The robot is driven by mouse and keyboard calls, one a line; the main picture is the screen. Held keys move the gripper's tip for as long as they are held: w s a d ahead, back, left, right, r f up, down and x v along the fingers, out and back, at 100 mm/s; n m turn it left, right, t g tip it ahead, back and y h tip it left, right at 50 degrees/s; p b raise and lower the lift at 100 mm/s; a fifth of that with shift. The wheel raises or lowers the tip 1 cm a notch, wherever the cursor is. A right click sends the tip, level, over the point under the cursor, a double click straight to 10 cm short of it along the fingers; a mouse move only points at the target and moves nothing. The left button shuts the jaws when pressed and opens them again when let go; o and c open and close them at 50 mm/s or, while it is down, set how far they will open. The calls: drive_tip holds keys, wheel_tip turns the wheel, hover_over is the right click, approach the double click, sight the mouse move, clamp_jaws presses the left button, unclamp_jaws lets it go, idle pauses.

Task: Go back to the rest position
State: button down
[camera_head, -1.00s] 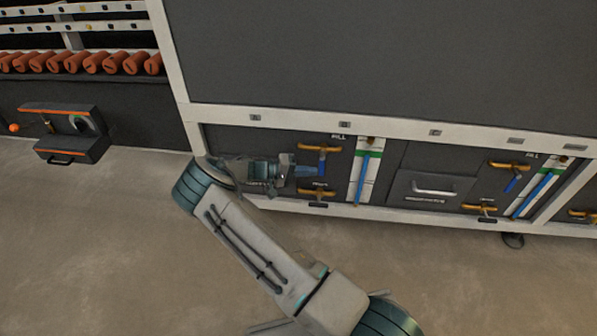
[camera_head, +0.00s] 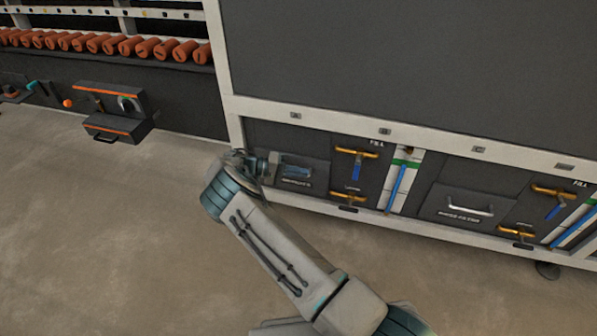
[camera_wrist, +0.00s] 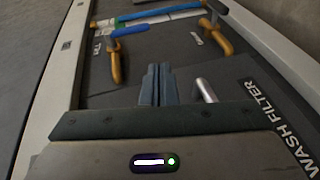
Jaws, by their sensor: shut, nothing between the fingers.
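My gripper (camera_head: 308,172) is in front of the left lower panel of the washer cabinet, at the left end of my raised arm. In the wrist view, its two fingers (camera_wrist: 157,72) are together with nothing between them. The drawer labelled WASH FILTER (camera_wrist: 265,115) lies just beyond and beside the fingers, with its metal handle (camera_wrist: 205,90) right of them. I cannot tell from the views whether the fingers touch the panel; they appear apart from the handle.
Right of my gripper are a yellow fill valve with a blue handle (camera_head: 357,164), a lower yellow valve (camera_head: 347,197) and a blue level tube (camera_head: 397,188). A RINSE FILTER drawer (camera_head: 462,208) is farther right. A small dark box (camera_head: 112,112) is on the left. The floor (camera_head: 120,240) in front is clear.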

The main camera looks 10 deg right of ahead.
idle(0.4)
drive_tip(key=s+d+r+y+p, duration=0.35)
drive_tip(key=r+p, duration=0.25)
drive_tip(key=r, duration=0.6)
drive_tip(key=s+d+r+g+y+p, duration=0.15)
drive_tip(key=s+r+y+p, duration=0.35)
drive_tip(key=r, duration=0.7)
drive_tip(key=s+d+r+y+p, duration=0.25)
drive_tip(key=r+p, duration=0.45)
drive_tip(key=r, duration=0.5)
drive_tip(key=s+a+r+n+t+y+p, duration=0.1)
drive_tip(key=s+r+t+y+p, duration=0.3)
drive_tip(key=s+r+p, duration=1.3)
drive_tip(key=s+r+t, duration=0.2)
drive_tip(key=s+r, duration=0.4)
drive_tip(key=r, duration=0.3)
drive_tip(key=shift+a+r+n+y, duration=0.25)
drive_tip(key=shift+a+n+y, duration=0.05)
drive_tip(key=shift+a+n, duration=0.1)
drive_tip(key=shift+d, duration=0.15)
